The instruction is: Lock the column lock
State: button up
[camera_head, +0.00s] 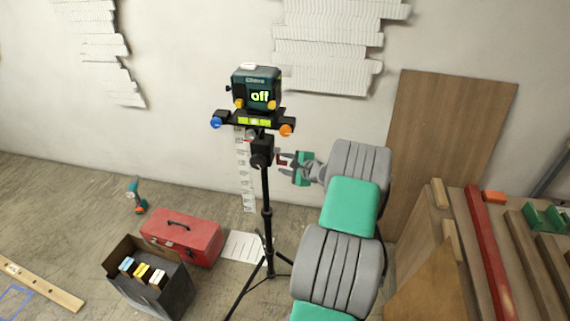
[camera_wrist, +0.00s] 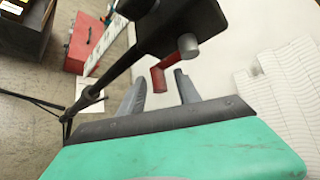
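In the head view a small dark red part (camera_head: 281,158) shows beside the column. My gripper (camera_head: 284,165) is right of the column. In the wrist view its two fingers (camera_wrist: 162,84) are apart, with the lever showing between them near the tips. Contact cannot be told.
A red toolbox (camera_head: 183,236), a dark open box (camera_head: 147,276) and a drill (camera_head: 137,196) are on the floor at left. A white sheet (camera_head: 243,247) lies by the tripod legs. A wooden panel (camera_head: 448,140) leans on the wall at right, near stacked boards (camera_head: 500,255).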

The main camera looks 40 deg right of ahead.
jog(key=b+v, duration=0.1)
jog(key=v, duration=0.6)
jog(key=shift+s, duration=0.4)
jog(key=shift+r, duration=0.2)
